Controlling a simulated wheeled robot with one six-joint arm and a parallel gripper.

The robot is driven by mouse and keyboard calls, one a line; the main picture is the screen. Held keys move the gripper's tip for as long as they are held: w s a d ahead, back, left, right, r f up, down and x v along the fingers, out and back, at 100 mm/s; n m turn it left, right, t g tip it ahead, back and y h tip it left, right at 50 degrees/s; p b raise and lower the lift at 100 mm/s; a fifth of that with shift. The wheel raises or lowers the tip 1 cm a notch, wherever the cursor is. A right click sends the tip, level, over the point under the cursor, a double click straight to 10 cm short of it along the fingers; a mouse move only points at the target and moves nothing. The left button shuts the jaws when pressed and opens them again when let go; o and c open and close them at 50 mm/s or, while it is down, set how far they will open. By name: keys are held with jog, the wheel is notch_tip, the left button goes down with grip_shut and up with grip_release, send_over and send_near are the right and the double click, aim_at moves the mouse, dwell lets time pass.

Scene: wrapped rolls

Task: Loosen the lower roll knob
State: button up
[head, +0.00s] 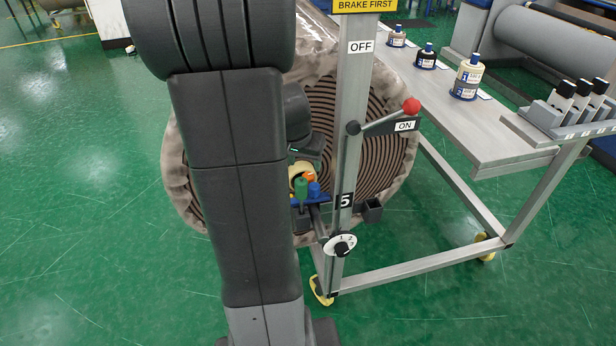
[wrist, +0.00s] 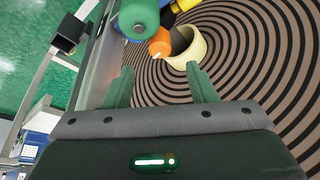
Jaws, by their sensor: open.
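A black knob (head: 341,249) on a white numbered dial sits low on the upright post in the head view; I cannot tell for sure that it is the lower roll knob. The wrapped roll (head: 386,150) stands behind the post, and its spiral end face (wrist: 262,75) fills much of the wrist view. My gripper (wrist: 160,68) is open, with its two green fingers apart and nothing visible between them. It faces the end face, below an orange piece (wrist: 159,42) and a cream ring (wrist: 190,47) in the picture. My arm hides part of the roll.
A red-tipped lever (head: 411,106) points at ON. A small black box (head: 372,210) juts out right of the post. A bench (head: 480,125) with bottles stands right.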

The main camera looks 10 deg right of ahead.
aim_at(308, 175)
jog(key=x, duration=0.8)
jog(key=shift+f+b, duration=0.25)
jog(key=shift+b, duration=0.15)
jog(key=shift+r, duration=0.1)
jog(key=c, duration=1)
